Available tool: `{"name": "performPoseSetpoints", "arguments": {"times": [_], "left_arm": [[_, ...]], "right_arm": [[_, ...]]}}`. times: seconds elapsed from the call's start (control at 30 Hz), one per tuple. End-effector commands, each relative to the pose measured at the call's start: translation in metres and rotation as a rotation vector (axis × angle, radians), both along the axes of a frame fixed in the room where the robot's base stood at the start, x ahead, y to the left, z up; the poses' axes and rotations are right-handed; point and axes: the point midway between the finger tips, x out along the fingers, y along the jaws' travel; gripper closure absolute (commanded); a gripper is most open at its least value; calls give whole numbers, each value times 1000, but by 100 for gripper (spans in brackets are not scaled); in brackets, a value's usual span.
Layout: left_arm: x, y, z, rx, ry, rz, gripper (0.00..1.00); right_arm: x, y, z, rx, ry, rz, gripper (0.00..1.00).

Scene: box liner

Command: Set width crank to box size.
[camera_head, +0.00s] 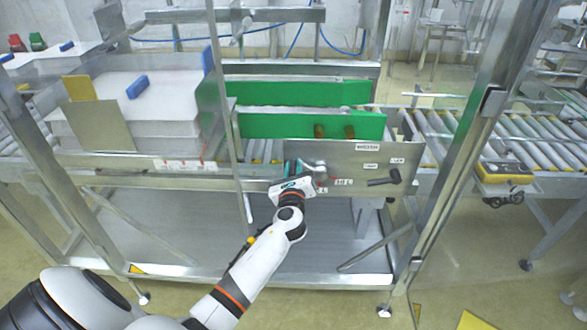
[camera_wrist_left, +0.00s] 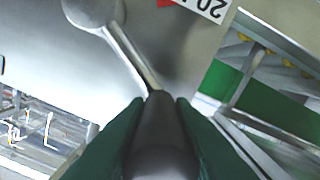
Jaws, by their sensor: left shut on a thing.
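The grey metal panel (camera_head: 345,165) on the front of the box liner carries labels. The width crank is largely hidden behind my left gripper in the head view. In the left wrist view its metal arm (camera_wrist_left: 130,45) runs from a round hub at the top left to a dark handle (camera_wrist_left: 160,135). My left gripper (camera_head: 302,178) is at the panel's left part; its green fingers (camera_wrist_left: 158,140) are shut on the dark handle, one on each side. A label with red and the digits 20 (camera_wrist_left: 205,5) is beside the crank. My right gripper is not in view.
A second black crank handle (camera_head: 383,181) sits at the panel's right. Green guide plates (camera_head: 310,123) stand behind the panel above rollers (camera_head: 265,150). Stacked white sheets (camera_head: 140,115) are at the left. Upright frame posts (camera_head: 470,130) flank the work area.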

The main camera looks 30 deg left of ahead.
Motion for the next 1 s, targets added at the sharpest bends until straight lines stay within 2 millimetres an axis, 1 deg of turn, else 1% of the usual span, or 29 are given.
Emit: {"name": "performPoseSetpoints", "arguments": {"times": [0.27, 0.63, 0.8, 1.0], "left_arm": [[4, -6, 14, 106, 67, -2, 100], [17, -27, 36, 387, 237, -2, 100], [24, -38, 41, 519, 318, -2, 100], [31, -51, 43, 656, 401, -2, 100]], "right_arm": [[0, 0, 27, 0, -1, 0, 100], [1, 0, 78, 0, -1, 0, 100], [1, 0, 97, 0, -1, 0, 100], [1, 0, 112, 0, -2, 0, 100]]}}
